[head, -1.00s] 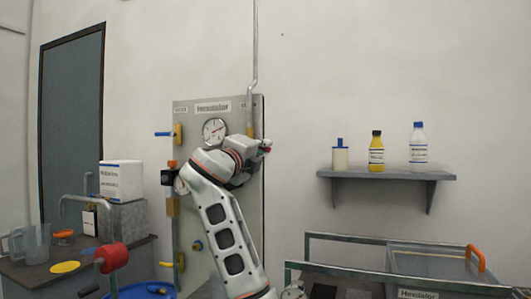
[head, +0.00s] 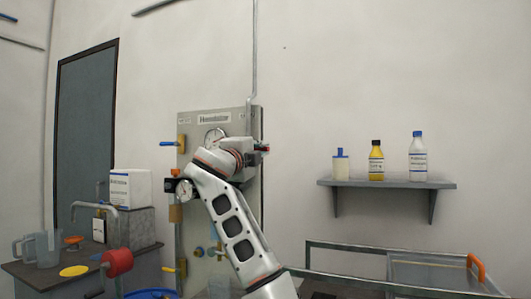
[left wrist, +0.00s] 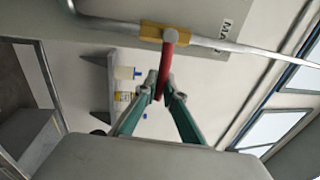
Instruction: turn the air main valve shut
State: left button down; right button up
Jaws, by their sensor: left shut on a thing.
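The air main valve shows in the left wrist view as a yellow body (left wrist: 152,30) on a grey pipe, beside a plate lettered "MA...". Its red lever (left wrist: 166,66) runs down from the hub and looks crosswise to the pipe. My left gripper (left wrist: 163,88) is shut on the lever's free end, with a green-sided finger on each side. In the head view my left gripper (head: 262,148) is at the panel's upper right edge, where a little red shows. The arm and gripper hide most of the valve there. My right gripper is not in view.
The grey panel (head: 190,122) carries a gauge (head: 214,136), a blue-handled valve (head: 170,144) and lower yellow fittings. A shelf (head: 390,184) with bottles is at right. A railed cart (head: 430,262) stands below it. A bench with jugs is at left.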

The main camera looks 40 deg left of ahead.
pick_arm(q)
jog(key=shift+r+n, duration=0.2)
jog(key=shift+n, duration=0.1)
dwell(0.4)
jog(key=c, duration=2.1)
grip_release()
jog(key=shift+c, duration=0.2)
jog(key=v, duration=1.2)
jog(key=shift+s+f, duration=0.1)
